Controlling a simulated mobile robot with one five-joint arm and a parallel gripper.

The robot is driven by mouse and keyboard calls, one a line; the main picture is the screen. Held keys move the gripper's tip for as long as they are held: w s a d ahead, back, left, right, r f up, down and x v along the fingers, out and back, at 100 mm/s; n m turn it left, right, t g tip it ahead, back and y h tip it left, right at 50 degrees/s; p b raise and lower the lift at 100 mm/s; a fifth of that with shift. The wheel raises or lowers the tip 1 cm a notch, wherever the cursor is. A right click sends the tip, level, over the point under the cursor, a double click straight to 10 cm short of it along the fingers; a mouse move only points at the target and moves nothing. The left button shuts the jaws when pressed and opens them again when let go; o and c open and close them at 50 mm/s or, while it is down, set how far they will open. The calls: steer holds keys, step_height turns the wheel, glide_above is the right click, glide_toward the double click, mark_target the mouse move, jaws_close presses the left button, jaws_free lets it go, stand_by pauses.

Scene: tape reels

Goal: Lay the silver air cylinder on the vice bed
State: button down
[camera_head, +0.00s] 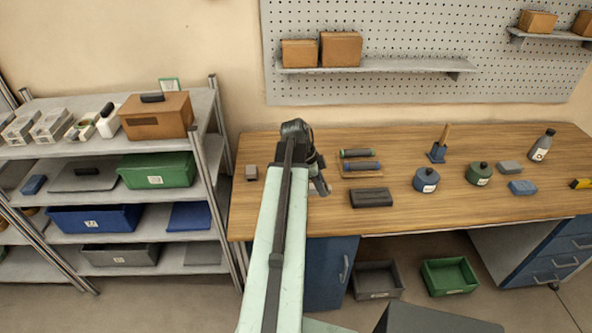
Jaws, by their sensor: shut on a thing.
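My gripper (321,188) is at the end of my arm, pointing down over the left part of the workbench. It is shut, with its fingertips low over the wood. The thing in it is too small and too covered by the gripper to make out clearly; no silver cylinder shows elsewhere. A green-ended cylinder (357,153) and a blue-ended cylinder (362,166) lie on a rack just right of my gripper. I cannot make out the vice bed for certain; my arm covers part of the bench.
A shelf rack (196,125) with bins stands at left. Bare wood lies along the bench's front.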

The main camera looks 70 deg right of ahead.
steer(key=w+r+n+p, duration=0.1)
steer(key=w+r, duration=0.1)
steer(key=w, duration=0.6)
step_height(320, 180, down, 8)
steer(key=b, duration=0.7)
steer(key=shift+w+r+b, duration=0.15)
steer(key=shift+r+b, duration=0.05)
steer(key=shift+b, duration=0.1)
steer(key=shift+a+f, duration=0.1)
steer(key=shift+a, duration=0.2)
steer(key=shift+b, duration=0.3)
steer(key=shift+f, duration=0.1)
steer(key=shift+d+f, duration=0.25)
steer(key=shift+d, duration=0.1)
steer(key=shift+a, duration=0.1)
steer(key=shift+f+b, duration=0.25)
steer(key=shift+b, duration=0.15)
steer(key=c, duration=1)
jaws_free()
steer(key=shift+r+h, duration=0.1)
steer(key=shift+h, duration=0.2)
